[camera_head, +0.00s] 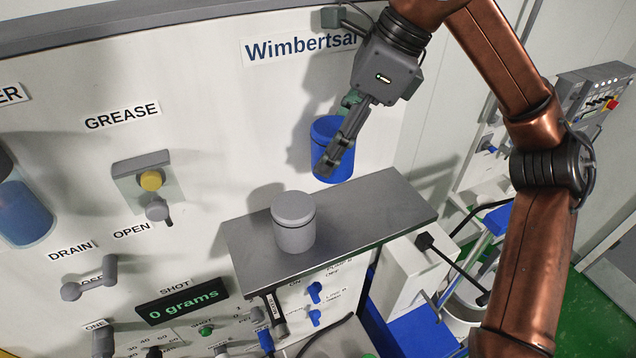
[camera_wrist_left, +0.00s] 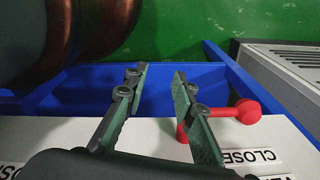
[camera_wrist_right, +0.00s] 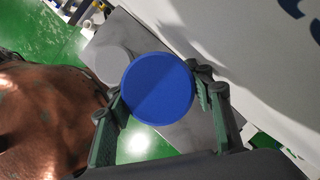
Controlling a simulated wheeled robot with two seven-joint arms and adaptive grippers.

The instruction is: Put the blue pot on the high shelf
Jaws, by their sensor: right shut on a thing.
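The blue pot (camera_head: 325,133) is a lidded cylinder in my right gripper (camera_head: 343,140), which is shut on it. It is upright in the head view, in front of the white panel and above the back of the grey metal shelf (camera_head: 375,205). In the right wrist view the pot's round blue lid (camera_wrist_right: 158,88) shows between the fingers (camera_wrist_right: 165,110). The shelf shows below it. My left gripper (camera_wrist_left: 155,105) is open and empty in the left wrist view, near a red handle (camera_wrist_left: 225,112). It is not visible in the head view.
A grey lidded pot (camera_head: 294,222) stands on the left half of the shelf; the right half is clear. The white panel behind carries a yellow button (camera_head: 151,181), a grey handle (camera_head: 90,280) and a shot display (camera_head: 182,302). Blue switches (camera_head: 315,292) sit under the shelf.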

